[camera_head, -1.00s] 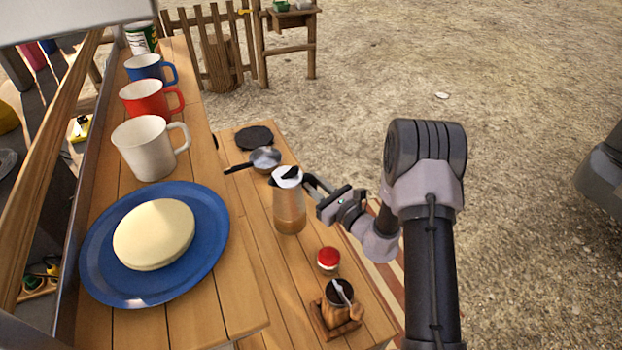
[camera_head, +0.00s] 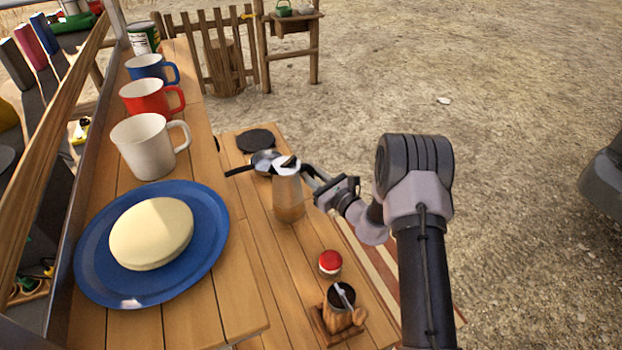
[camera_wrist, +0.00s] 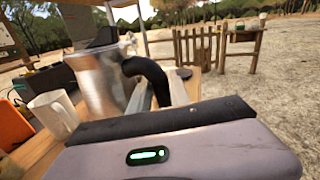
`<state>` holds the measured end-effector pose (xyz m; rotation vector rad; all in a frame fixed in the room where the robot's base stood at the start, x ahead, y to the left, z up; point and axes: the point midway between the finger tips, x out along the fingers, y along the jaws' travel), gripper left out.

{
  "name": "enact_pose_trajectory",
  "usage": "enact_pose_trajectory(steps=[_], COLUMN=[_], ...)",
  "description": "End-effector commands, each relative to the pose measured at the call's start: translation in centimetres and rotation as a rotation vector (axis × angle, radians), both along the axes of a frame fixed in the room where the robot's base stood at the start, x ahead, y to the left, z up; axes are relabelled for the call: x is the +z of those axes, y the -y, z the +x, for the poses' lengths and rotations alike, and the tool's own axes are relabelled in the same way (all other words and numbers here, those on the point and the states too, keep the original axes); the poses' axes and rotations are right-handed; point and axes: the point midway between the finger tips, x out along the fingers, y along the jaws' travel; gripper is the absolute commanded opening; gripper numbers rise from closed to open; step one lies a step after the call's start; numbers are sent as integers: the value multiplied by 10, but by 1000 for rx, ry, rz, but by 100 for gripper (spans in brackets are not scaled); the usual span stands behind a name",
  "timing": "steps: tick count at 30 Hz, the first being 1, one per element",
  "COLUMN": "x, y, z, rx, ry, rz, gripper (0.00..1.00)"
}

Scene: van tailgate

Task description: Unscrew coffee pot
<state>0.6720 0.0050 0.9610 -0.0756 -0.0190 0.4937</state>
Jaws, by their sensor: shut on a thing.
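The coffee pot (camera_head: 288,194) stands upright on the lower wooden shelf, a silver body with a brownish lower part. Its metal upper part (camera_wrist: 103,78) fills the left of the wrist view, with a black curved handle. My gripper (camera_head: 314,179) reaches in from the right at the height of the pot's upper part. In the wrist view its fingers (camera_wrist: 160,95) are at the black handle, shut on it. The exact contact of the fingertips is partly hidden behind the handle and the gripper body.
A pan (camera_head: 264,161) and a black disc (camera_head: 256,140) lie behind the pot. A red-lidded jar (camera_head: 330,262) and a grinder-like wooden item (camera_head: 340,310) stand in front. The upper board holds a blue plate (camera_head: 90,255) and white (camera_head: 147,148), red (camera_head: 150,98) and blue (camera_head: 150,69) mugs.

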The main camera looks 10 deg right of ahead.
Motion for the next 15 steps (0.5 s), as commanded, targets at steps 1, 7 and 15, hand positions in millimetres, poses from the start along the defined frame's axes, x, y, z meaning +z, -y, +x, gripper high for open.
enact_pose_trajectory(steps=[1, 7, 15], x=[-1, -5, -9], y=[0, 0, 1], z=[4, 19, 40], rx=[0, -1, -1], ry=[2, 3, 3], rz=[1, 1, 1], gripper=[0, 0, 0])
